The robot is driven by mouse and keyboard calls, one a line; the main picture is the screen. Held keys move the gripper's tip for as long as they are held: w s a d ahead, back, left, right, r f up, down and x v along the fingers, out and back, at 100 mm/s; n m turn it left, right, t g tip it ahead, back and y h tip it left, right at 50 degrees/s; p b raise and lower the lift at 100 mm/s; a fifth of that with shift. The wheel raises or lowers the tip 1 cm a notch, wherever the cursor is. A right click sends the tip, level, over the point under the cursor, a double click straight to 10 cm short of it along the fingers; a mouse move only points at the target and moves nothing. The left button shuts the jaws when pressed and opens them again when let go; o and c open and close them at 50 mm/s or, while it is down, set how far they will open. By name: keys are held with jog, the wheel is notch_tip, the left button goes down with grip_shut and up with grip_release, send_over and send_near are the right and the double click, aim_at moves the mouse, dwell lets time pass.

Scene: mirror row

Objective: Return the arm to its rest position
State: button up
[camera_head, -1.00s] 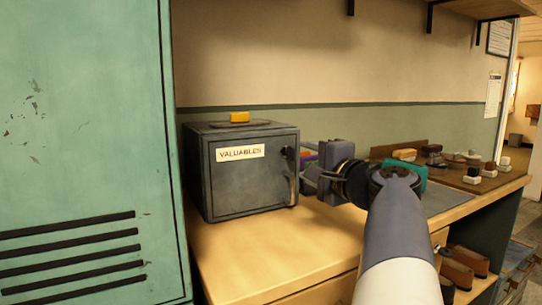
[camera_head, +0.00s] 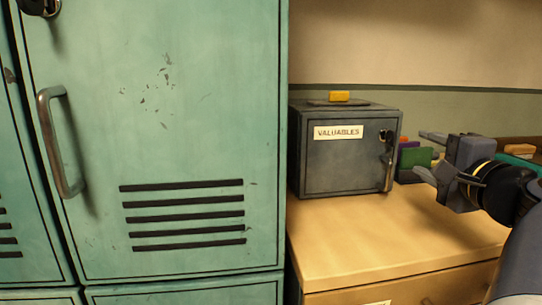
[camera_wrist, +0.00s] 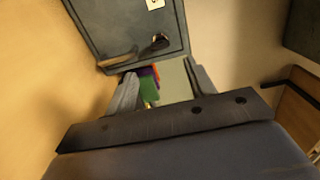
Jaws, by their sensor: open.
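My gripper (camera_head: 428,153) is at the right of the head view, in front of and to the right of the grey safe. Its two fingers are apart and nothing is between them. In the wrist view the open fingers (camera_wrist: 160,85) frame the wall and some small coloured items beyond. My arm comes in from the lower right edge of the head view, above the wooden counter (camera_head: 390,230). The gripper is apart from the safe and the counter.
Green lockers (camera_head: 190,110) with a metal handle (camera_head: 58,140) fill the left. The counter's front is clear.

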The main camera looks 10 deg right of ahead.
aim_at(395, 140)
jog(key=w, duration=0.6)
jog(key=w+b, duration=0.1)
jog(key=w, duration=0.2)
jog(key=shift+w+d, duration=0.25)
jog(key=shift+w, duration=0.4)
jog(key=shift+s, duration=0.1)
